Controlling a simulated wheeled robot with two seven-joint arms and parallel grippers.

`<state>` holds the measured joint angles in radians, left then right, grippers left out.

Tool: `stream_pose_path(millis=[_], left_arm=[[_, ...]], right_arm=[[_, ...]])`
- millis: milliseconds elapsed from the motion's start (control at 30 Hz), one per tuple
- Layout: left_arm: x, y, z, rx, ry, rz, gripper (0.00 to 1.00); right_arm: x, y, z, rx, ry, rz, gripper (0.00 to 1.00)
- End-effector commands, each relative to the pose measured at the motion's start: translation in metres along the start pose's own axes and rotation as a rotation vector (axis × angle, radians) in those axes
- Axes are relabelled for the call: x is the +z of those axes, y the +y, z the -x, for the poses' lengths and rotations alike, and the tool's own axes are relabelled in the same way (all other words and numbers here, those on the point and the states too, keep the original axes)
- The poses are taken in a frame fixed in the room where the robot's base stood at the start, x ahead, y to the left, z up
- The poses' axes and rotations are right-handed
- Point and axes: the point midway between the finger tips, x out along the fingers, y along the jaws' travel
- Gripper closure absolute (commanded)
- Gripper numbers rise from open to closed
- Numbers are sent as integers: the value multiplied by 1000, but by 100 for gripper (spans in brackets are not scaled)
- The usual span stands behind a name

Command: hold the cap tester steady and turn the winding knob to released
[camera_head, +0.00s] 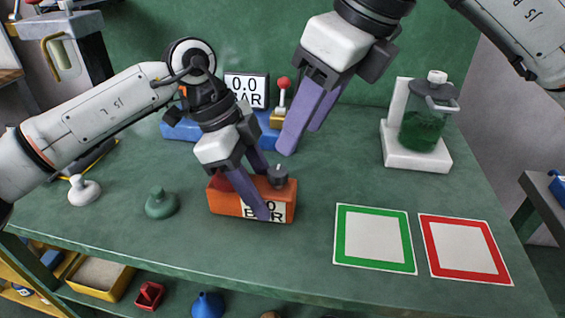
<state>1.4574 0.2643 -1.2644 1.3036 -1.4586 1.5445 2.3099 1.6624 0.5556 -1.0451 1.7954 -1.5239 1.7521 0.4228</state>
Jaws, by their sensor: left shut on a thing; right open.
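The cap tester is an orange box (225,202) on the green bench, with a white "BAR" display partly covered on its front. A dark grey winding knob (278,178) stands on its top right, and a red part shows at its top left. My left gripper (264,192) is shut on the orange cap tester, one finger across its front and the other behind it. My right gripper (300,135) is open and empty, above and behind the knob, apart from it. Whether the knob is wound or released cannot be told.
Behind is a blue device (182,130) with a 0.0 BAR display (246,90) and a red-balled lever (283,83). A green-liquid bottle (425,128) stands at right. Green-framed (375,264) and red-framed (465,276) squares lie front right. White (84,190) and green (161,203) knobbed pieces stand left.

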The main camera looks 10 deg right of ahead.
Motion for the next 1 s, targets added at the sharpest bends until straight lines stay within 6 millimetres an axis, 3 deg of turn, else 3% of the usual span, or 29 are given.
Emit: stream_pose_path(millis=[200,433,600,867,1000], left_arm=[[0,0,1,-1,1,0,89],[0,0,1,-2,1,0,89],[0,0,1,-2,1,0,89],[0,0,1,-2,1,0,89],[0,0,1,-2,1,0,89]], right_arm=[[-1,1,-47,2,5,-1,55],[0,0,-81,0,2,-2,55],[0,0,-91,0,1,-2,55],[0,0,-92,-1,0,-2,55],[0,0,-92,-1,0,-2,76]])
